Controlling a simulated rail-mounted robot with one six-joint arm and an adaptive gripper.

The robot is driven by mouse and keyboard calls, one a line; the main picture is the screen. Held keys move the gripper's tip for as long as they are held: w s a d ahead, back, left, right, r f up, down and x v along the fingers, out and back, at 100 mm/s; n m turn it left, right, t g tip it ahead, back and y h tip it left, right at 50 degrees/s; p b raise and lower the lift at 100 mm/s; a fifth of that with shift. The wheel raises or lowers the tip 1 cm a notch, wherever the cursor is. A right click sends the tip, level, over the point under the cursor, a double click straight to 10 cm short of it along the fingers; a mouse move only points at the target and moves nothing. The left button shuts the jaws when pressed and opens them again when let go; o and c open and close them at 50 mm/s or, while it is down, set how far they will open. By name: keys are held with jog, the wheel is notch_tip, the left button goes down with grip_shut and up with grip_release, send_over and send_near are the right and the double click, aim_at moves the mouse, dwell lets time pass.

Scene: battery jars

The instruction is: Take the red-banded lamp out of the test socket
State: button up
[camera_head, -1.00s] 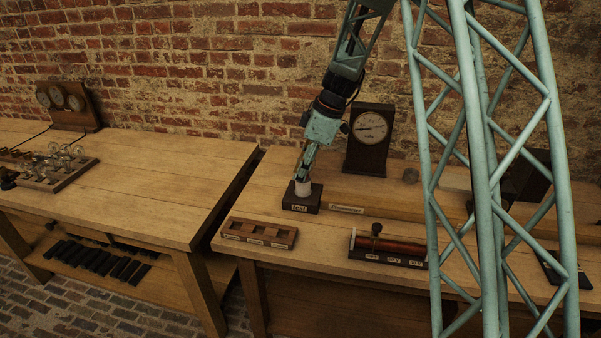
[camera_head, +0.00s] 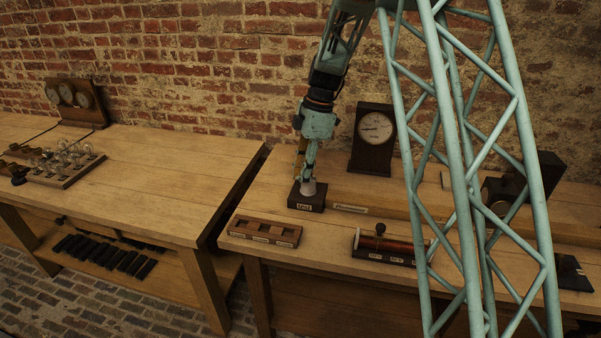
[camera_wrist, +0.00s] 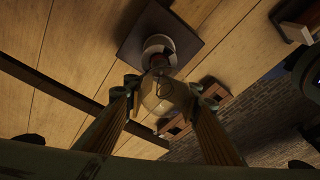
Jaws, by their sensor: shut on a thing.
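The test socket is a white cup (camera_head: 308,187) on a dark labelled block (camera_head: 306,203), on the right bench. My gripper (camera_head: 305,176) points down over it. In the wrist view, my gripper (camera_wrist: 158,92) is shut on a clear glass lamp (camera_wrist: 156,104), with one finger on each side of the bulb. The lamp's base end lines up with the socket's white ring (camera_wrist: 158,46). I cannot tell how deep the base sits in it.
A wooden tray with compartments (camera_head: 263,232) stands at the bench's front left. A coil device (camera_head: 384,245) is to its right. A dark dial case (camera_head: 373,140) stands behind the socket. The left bench holds a rack of lamps (camera_head: 65,163); a gap separates the benches.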

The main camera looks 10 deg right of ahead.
aim_at(302, 161)
jog(key=shift+w+d+n, duration=0.1)
jog(key=shift+n, duration=0.4)
jog(key=shift+w+d+g+p, duration=0.1)
jog(key=shift+d+g+p, duration=0.05)
jog(key=shift+g+p, duration=0.15)
jog(key=shift+r+n, duration=0.1)
jog(key=shift+n, duration=0.2)
jog(key=shift+o, duration=0.4)
jog(key=shift+s+d+n+g, duration=0.15)
jog(key=shift+s+n+g, duration=0.1)
jog(key=shift+n, duration=0.4)
jog(key=shift+s+d+n+g, duration=0.15)
jog(key=shift+n+g, duration=0.1)
jog(key=shift+n, duration=0.4)
jog(key=shift+a+r+p, duration=0.1)
jog(key=shift+r+p, duration=0.8)
jog(key=shift+r, duration=0.45)
jog(key=shift+c, duration=0.6)
jog(key=shift+r+p, duration=1.1)
jog(key=shift+r, duration=1.25)
